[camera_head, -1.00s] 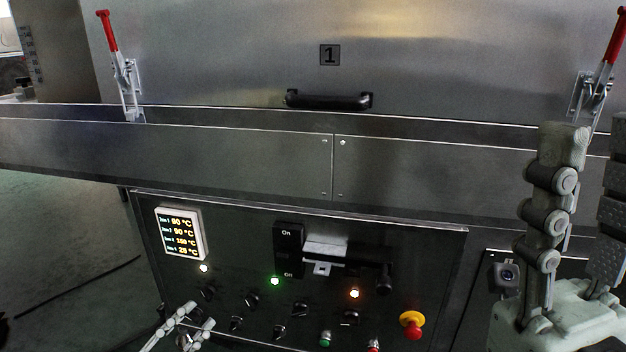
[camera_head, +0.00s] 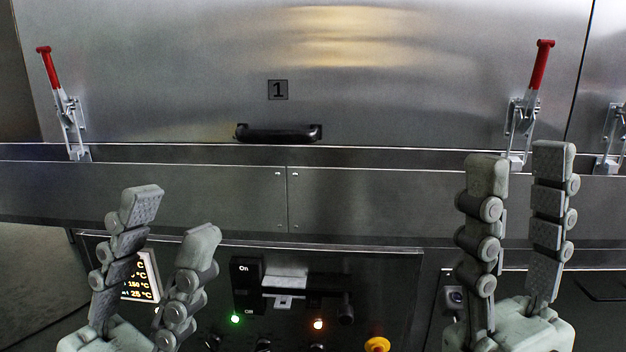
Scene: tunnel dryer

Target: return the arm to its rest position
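My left gripper (camera_head: 172,212) is at the lower left, fingers pointing up, open and empty in front of the control panel. My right gripper (camera_head: 520,168) is at the lower right, fingers up, open and empty. Its fingertips overlap the ledge in the picture, below the right red-handled clamp (camera_head: 537,72). Both arms below the grippers are out of view.
The steel dryer door marked 1 has a black handle (camera_head: 279,133). A left red-handled clamp (camera_head: 50,70) stands upright. The control panel (camera_head: 385,290) has an On/Off switch (camera_head: 247,283), a partly hidden temperature display (camera_head: 141,277), lit lamps and a yellow-based button (camera_head: 377,345).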

